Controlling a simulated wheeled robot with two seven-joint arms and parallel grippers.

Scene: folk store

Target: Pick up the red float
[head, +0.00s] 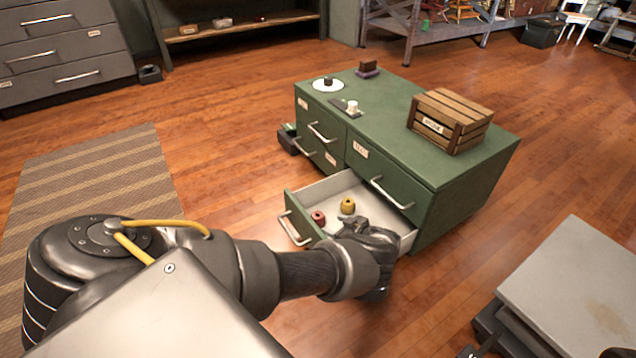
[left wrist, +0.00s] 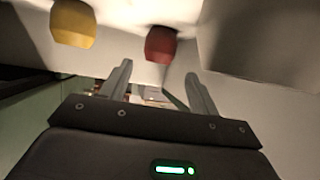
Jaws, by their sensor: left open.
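The red float (head: 318,217) lies in the open lower drawer (head: 292,228) of the green cabinet, near the drawer's front. In the left wrist view the red float (left wrist: 160,44) shows beyond the fingers, between their lines and apart from them. A yellow float (head: 347,205) lies in the same drawer; it also shows at the upper left of the left wrist view (left wrist: 73,22). My left gripper (head: 352,224) is at the drawer's near side, to the right of the red float. In the left wrist view its two fingers (left wrist: 160,88) are spread with nothing between them. My right gripper is not in view.
The green cabinet (head: 455,172) carries a wooden crate (head: 450,121), a white disc (head: 328,85) and small items. A smaller drawer (head: 290,140) at its far left is also open. A grey-topped table (head: 575,285) stands at the lower right. Wooden floor is clear between them.

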